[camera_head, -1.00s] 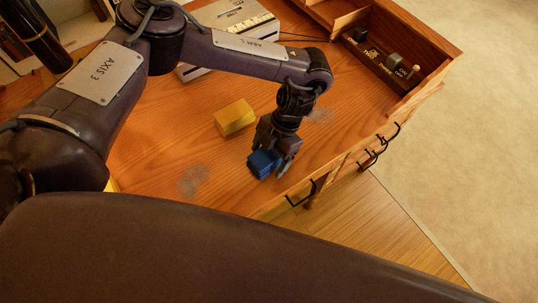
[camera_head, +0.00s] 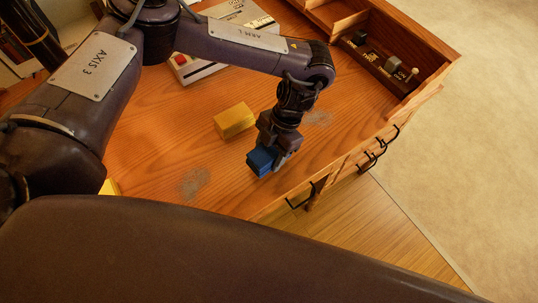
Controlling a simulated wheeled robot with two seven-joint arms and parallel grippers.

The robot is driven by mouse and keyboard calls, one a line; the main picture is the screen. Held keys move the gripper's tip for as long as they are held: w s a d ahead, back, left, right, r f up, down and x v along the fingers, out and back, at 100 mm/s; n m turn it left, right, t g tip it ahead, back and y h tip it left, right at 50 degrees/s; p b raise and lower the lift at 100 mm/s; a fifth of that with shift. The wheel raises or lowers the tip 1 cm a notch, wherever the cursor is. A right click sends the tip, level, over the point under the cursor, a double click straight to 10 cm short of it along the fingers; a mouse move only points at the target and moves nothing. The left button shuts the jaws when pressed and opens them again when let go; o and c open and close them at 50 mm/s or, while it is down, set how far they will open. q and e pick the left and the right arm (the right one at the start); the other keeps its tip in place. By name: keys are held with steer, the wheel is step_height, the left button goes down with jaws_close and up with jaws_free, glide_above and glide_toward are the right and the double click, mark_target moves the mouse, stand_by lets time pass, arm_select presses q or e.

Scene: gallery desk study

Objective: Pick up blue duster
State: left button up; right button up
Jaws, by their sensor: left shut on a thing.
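The blue duster (camera_head: 260,160) is a small blue block near the front edge of the wooden desk. My left gripper (camera_head: 270,158) reaches down from above and is shut on it. Part of the duster is hidden behind the fingers. I cannot tell for sure whether the duster touches the desk or is slightly raised. My right gripper is not in view.
A yellow block (camera_head: 234,122) lies just behind and left of the duster. Grey dusty smudges (camera_head: 194,183) mark the desk (camera_head: 150,150). A pale device with a red button (camera_head: 181,60) stands behind. A switch panel (camera_head: 385,65) sits at the back right. Drawer handles (camera_head: 300,200) line the front.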

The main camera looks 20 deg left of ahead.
mark_target(269, 150)
arm_select(q)
step_height(269, 150, up, 18)
steer(key=shift+f, duration=0.2)
